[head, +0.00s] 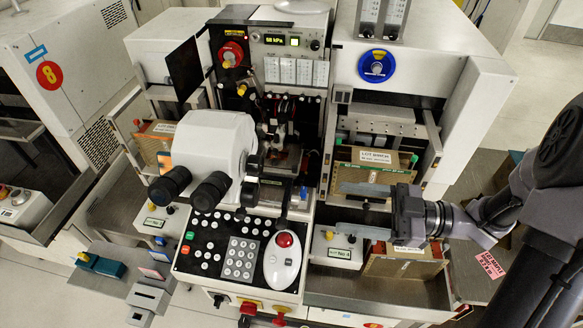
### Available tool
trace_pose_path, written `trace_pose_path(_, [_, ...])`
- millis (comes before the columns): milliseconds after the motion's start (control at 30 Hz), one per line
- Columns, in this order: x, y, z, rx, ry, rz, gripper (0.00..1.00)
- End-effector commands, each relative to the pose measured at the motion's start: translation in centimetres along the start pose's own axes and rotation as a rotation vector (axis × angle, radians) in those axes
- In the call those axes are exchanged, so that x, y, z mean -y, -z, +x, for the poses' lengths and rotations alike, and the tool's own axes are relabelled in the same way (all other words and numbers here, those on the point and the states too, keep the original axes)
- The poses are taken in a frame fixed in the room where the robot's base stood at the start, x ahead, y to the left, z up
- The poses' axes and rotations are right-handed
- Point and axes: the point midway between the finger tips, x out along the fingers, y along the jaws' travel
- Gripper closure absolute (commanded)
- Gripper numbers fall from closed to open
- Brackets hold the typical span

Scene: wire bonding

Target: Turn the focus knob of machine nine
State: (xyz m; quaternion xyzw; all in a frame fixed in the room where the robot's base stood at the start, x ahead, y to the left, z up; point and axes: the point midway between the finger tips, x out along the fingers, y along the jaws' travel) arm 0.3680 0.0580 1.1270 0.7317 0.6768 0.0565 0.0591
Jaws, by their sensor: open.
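The machine in front of me has a white microscope head (213,142) with two black eyepieces (190,187) facing me. Dark round parts (251,190) sit on the right side of the head; one of them looks like the focus knob, but I cannot tell for sure.
Below the microscope are a black keypad panel (207,262) and a white mouse-like control with a red top (283,259). A labelled carton (373,158) stands behind my gripper. Teal and grey items lie at lower left.

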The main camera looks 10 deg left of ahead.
Motion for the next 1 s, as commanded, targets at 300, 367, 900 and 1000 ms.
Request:
trace_pose_path(300, [0.3, -0.4, 8.5, -0.001, 0.008, -0.005, 0.34])
trace_pose_path(367, [0.2, -0.4, 10.3, 0.000, 0.007, -0.005, 0.34])
trace_pose_path(900, [0.0, 0.0, 17.1, 0.001, -0.001, -0.004, 0.34])
trace_pose_path(1000, [-0.1, 0.0, 17.0, 0.001, -0.001, -0.004, 0.34])
